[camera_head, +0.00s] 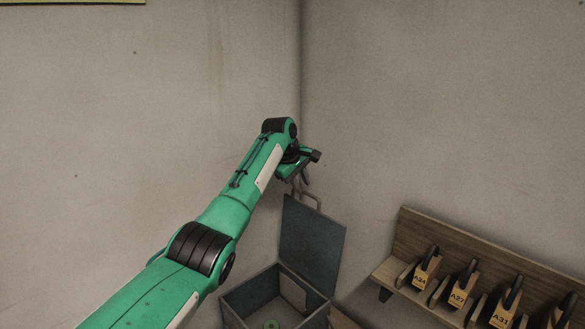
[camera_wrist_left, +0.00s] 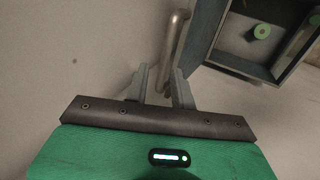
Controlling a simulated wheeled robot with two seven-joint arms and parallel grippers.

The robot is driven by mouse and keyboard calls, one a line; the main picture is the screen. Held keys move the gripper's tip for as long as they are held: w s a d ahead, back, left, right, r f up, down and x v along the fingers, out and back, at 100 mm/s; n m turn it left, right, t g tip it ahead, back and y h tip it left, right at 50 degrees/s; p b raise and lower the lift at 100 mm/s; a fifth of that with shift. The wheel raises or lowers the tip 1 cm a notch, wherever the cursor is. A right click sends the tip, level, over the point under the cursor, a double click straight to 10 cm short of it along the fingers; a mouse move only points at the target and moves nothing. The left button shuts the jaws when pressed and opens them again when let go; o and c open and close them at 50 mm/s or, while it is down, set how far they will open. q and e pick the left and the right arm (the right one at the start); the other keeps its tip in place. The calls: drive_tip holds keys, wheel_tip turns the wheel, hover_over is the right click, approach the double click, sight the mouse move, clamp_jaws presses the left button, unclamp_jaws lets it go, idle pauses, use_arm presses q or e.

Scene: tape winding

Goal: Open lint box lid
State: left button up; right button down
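The lint box (camera_head: 250,299) is a dark grey box low in the middle of the head view. Its lid (camera_head: 312,242) stands raised, tilted up at the back of the box. A metal handle (camera_head: 312,197) sits on the lid's upper edge. My left gripper (camera_head: 303,180) is at that handle. In the left wrist view the handle (camera_wrist_left: 176,45) runs down between the two fingers of the gripper (camera_wrist_left: 161,84), with a gap visible beside it, so the fingers look open around it. The box (camera_wrist_left: 300,48) shows at the upper right there. My right gripper is not in view.
A wooden rack (camera_head: 440,236) with several tagged holders stands at the right. Plain walls meet in a corner behind the box.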

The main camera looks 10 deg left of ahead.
use_arm(q)
drive_tip(key=b+v, duration=0.3)
drive_tip(key=v, duration=0.6)
drive_tip(key=shift+r+b, duration=0.25)
drive_tip(key=shift+b, duration=0.05)
drive_tip(key=shift+s, duration=0.1)
